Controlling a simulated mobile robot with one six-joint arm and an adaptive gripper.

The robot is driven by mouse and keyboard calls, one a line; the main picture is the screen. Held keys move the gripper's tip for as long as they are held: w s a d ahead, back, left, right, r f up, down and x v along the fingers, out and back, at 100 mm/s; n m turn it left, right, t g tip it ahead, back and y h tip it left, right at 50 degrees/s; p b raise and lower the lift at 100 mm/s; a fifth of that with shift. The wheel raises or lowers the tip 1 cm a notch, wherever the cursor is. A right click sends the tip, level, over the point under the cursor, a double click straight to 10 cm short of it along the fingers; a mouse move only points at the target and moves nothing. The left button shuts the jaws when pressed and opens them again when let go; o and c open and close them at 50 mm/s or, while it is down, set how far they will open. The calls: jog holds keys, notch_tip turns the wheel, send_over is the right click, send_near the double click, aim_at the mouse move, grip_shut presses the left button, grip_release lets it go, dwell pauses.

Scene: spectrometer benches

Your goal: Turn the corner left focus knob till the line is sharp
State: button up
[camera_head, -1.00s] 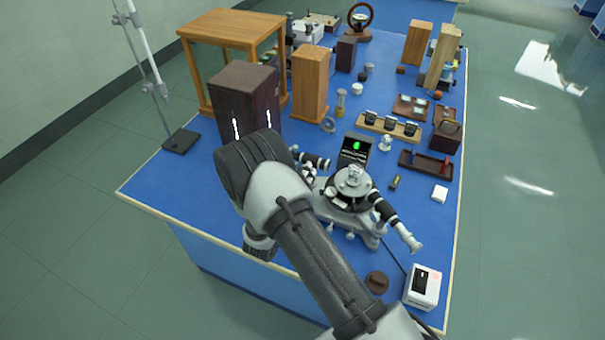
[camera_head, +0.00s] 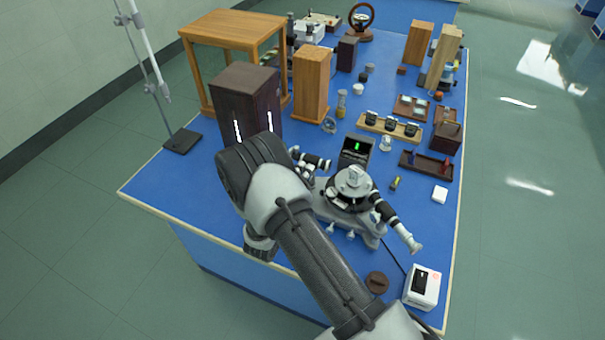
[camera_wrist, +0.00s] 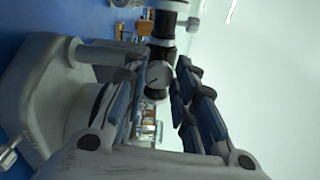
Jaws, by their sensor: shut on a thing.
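The spectrometer (camera_head: 347,192) stands on the blue bench with its round table and two black-and-white tubes. A small display (camera_head: 356,150) behind it shows a short upright green line on black. In the wrist view, the focus knob (camera_wrist: 158,76) is a pale disc with a dark index mark, beside a black tube (camera_wrist: 164,28). My gripper (camera_wrist: 157,80) has its dark fingers on either side of the knob and is shut on it. In the head view my arm hides the gripper and the knob.
A dark cabinet (camera_head: 246,107) with two bright slits stands behind my arm. A white box (camera_head: 422,287) and a brown disc (camera_head: 377,282) lie near the front right. A rack of dark pieces (camera_head: 389,126) is behind the display. The bench's left front is bare.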

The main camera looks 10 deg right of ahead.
jog(key=n, duration=0.7)
jog(key=shift+f+p, duration=0.1)
jog(key=shift+p, duration=0.25)
dwell(0.4)
jog(key=o, duration=1.1)
jog(key=shift+c, duration=0.2)
jog(key=shift+s, duration=0.1)
jog(key=v, duration=1.2)
jog(key=shift+d, duration=0.1)
